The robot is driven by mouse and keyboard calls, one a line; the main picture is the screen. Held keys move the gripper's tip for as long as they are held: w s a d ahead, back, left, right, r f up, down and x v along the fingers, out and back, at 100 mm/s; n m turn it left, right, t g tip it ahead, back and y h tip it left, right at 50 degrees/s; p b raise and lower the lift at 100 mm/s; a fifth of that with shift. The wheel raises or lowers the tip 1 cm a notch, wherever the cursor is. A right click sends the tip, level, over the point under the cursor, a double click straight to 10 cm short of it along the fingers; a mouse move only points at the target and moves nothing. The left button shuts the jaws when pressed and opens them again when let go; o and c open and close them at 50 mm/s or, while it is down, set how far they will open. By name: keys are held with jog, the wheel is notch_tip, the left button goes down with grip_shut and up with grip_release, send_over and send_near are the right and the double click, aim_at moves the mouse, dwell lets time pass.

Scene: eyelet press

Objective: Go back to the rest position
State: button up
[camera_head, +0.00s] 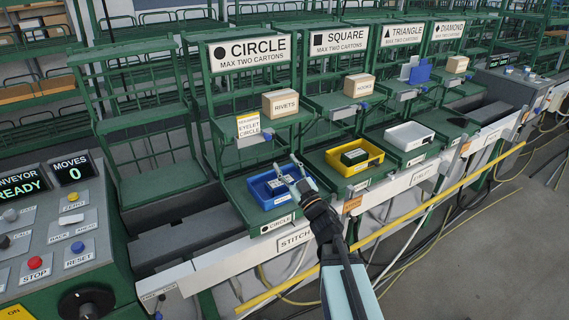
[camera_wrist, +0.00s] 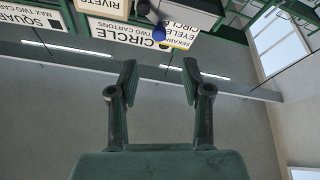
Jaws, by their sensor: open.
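My gripper (camera_head: 290,174) is open and empty in the head view, in front of the circle rack and over the blue tray (camera_head: 262,192) as seen from there. I cannot tell its height above the tray. In the wrist view my gripper (camera_wrist: 160,85) shows its two fingers spread wide with nothing between them. Beyond the fingers are the upside-down circle sign (camera_wrist: 130,42) and a blue button (camera_wrist: 159,32).
A rivets carton (camera_head: 281,103) stands on the circle rack's upper shelf. A yellow tray (camera_head: 354,157) and a white tray (camera_head: 409,135) sit to the right. A control panel (camera_head: 65,232) stands at the left. A yellow rail (camera_head: 380,238) runs along the front.

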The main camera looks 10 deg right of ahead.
jog(key=w+d+f+m+g+h, duration=0.1)
jog(key=d+f+m+g+h, duration=0.15)
jog(key=d+f+h, duration=0.35)
jog(key=w+d+f+m+g+h, duration=0.1)
jog(key=d+f+m+g+h, duration=0.2)
jog(key=f, duration=0.4)
jog(key=s+f+m+g+h, duration=0.1)
jog(key=s+f+g, duration=0.35)
jog(key=f, duration=0.65)
jog(key=s+f+m+g+h, duration=0.1)
jog(key=s+f+m+g, duration=0.15)
jog(key=s+f, duration=0.55)
jog(key=s+a+f+n+g+y, duration=0.1)
jog(key=s+a+f+g, duration=0.25)
jog(key=s+f, duration=0.45)
jog(key=s+a+f+g+y, duration=0.1)
jog(key=s+a+f+g, duration=0.1)
jog(key=s+f+g, duration=0.45)
jog(key=s+a+f+g, duration=0.1)
jog(key=s+a+f, duration=0.1)
jog(key=s, duration=0.6)
jog(key=s+a+f+g+y, duration=0.1)
jog(key=s+f, duration=0.3)
jog(key=s, duration=0.4)
jog(key=s+a+f+g, duration=0.3)
jog(key=s, duration=0.6)
jog(key=shift+a+n+y, duration=0.35)
jog(key=shift+n+y, duration=0.05)
jog(key=shift+s+f+g, duration=0.1)
jog(key=shift+g, duration=0.15)
